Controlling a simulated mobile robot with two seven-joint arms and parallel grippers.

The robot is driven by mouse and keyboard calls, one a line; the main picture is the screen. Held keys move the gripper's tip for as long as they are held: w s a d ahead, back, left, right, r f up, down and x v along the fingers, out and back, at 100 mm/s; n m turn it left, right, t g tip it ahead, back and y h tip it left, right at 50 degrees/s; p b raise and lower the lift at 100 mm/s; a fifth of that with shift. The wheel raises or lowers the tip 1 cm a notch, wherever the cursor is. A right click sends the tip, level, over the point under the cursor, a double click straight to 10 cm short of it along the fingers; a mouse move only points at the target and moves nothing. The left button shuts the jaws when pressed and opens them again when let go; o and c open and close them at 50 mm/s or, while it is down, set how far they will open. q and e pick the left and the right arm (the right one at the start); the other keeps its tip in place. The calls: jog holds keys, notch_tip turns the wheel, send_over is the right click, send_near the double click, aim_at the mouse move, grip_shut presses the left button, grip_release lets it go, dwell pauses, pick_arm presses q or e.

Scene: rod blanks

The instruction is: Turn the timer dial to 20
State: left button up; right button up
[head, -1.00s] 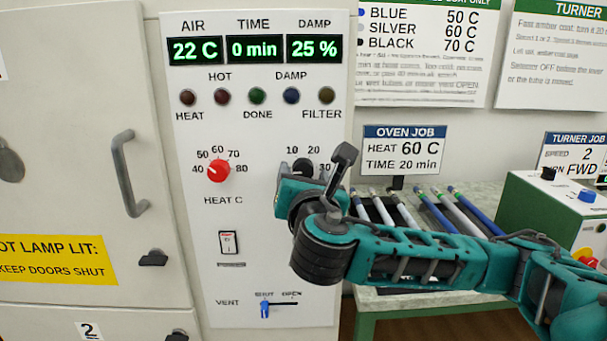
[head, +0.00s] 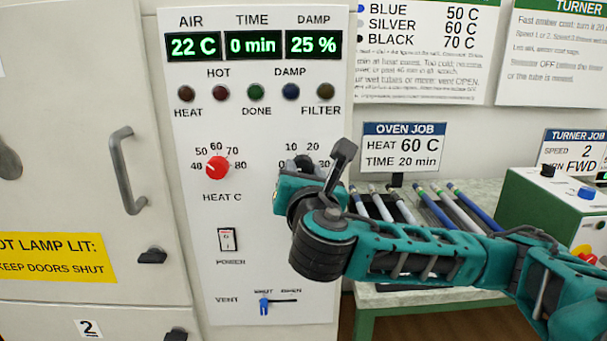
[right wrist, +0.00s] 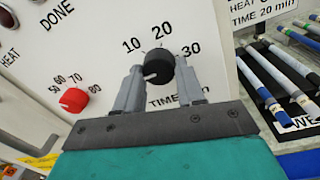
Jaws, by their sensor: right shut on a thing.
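The black timer dial (right wrist: 158,68) is on the white panel, with 10, 20 and 30 printed around it. In the right wrist view my right gripper (right wrist: 160,75) has its two grey fingers on either side of the dial, shut on it. The dial's white mark is on its lower-left side, away from the 20. In the head view the dial (head: 304,163) is partly hidden by my right gripper (head: 297,178). The TIME display (head: 254,45) reads 0 min. My left gripper is not in view.
The red heat knob (head: 217,167) is left of the timer dial. A power switch (head: 228,239) and blue vent slider (head: 264,305) are below. The oven job card (head: 403,149) reads HEAT 60 C, TIME 20 min. Several rods (head: 465,208) lie on the bench at right.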

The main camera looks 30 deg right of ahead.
jog(key=shift+m, duration=0.3)
jog(key=m, duration=1.1)
jog(key=shift+w+a+h, duration=0.1)
jog(key=shift+a+h, duration=0.1)
jog(key=shift+h, duration=0.2)
jog(key=m+b, duration=0.1)
jog(key=m, duration=0.6)
jog(key=shift+r+h, duration=0.1)
jog(key=shift+h, duration=0.2)
jog(key=m, duration=0.3)
jog(key=shift+m, duration=0.3)
jog(key=shift+r+m, duration=0.15)
jog(key=shift+m, duration=1.15)
